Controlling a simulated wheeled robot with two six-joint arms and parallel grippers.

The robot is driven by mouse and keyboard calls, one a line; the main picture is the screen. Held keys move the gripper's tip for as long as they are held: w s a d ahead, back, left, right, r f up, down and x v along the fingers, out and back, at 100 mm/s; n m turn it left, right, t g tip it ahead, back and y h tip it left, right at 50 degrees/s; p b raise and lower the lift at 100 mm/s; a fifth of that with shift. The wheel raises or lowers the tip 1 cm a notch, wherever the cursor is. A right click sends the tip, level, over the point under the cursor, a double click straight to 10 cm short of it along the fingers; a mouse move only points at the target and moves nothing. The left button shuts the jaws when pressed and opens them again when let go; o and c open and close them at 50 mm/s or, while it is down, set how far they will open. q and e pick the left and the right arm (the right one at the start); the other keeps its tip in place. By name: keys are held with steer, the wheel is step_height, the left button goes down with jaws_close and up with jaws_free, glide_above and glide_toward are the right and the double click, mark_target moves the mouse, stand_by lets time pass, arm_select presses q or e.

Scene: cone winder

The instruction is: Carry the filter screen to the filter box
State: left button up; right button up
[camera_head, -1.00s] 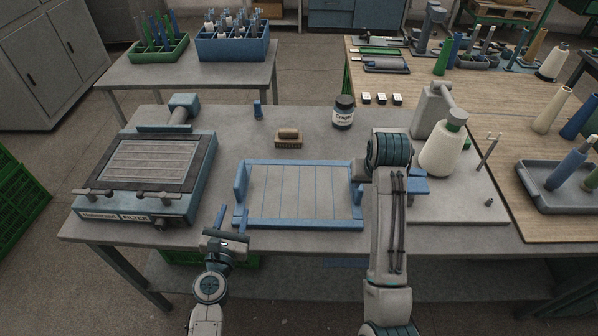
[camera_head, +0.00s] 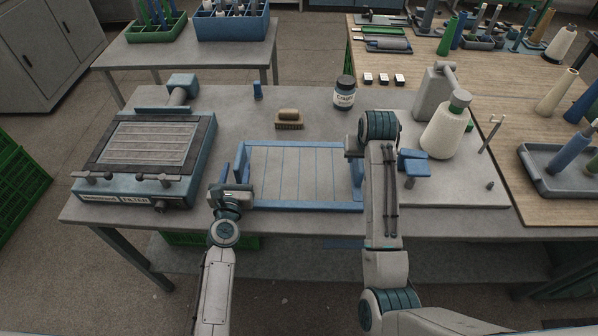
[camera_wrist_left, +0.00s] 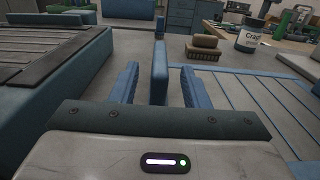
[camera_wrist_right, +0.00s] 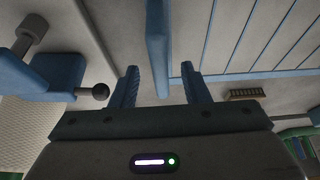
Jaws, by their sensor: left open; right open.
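The filter screen (camera_head: 290,175), a pale ribbed panel in a blue frame with an upright blue bar at each side, lies flat on the grey table. The filter box (camera_head: 203,160) stands to its left, with a dark-rimmed slatted top. My left gripper (camera_head: 230,184) is open at the screen's left side. In the left wrist view its fingers (camera_wrist_left: 160,87) stand either side of the left bar (camera_wrist_left: 160,70), with gaps visible. My right gripper (camera_head: 355,160) is open at the right side, partly hidden by its arm. In the right wrist view the right bar (camera_wrist_right: 157,45) lies between its fingers (camera_wrist_right: 162,86).
A brush (camera_head: 289,120) and a dark jar (camera_head: 344,92) stand behind the screen. A cone of yarn (camera_head: 446,128) and a blue block (camera_head: 414,165) are to the right. Clamp knobs (camera_head: 165,181) line the box's front. Bare table separates box and screen.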

mark_target(238, 156)
arm_select(q)
steer(key=w, duration=0.4)
steer(key=shift+w+d, duration=0.1)
steer(key=shift+w, duration=0.3)
arm_select(e)
steer(key=x, duration=0.4)
steer(key=shift+w+f, duration=0.2)
steer(key=shift+f, duration=0.15)
arm_select(q)
steer(key=c, duration=0.9)
arm_select(e)
steer(key=c, duration=0.9)
arm_select(q)
jaws_close()
arm_select(e)
jaws_close()
steer(key=shift+r, duration=0.1)
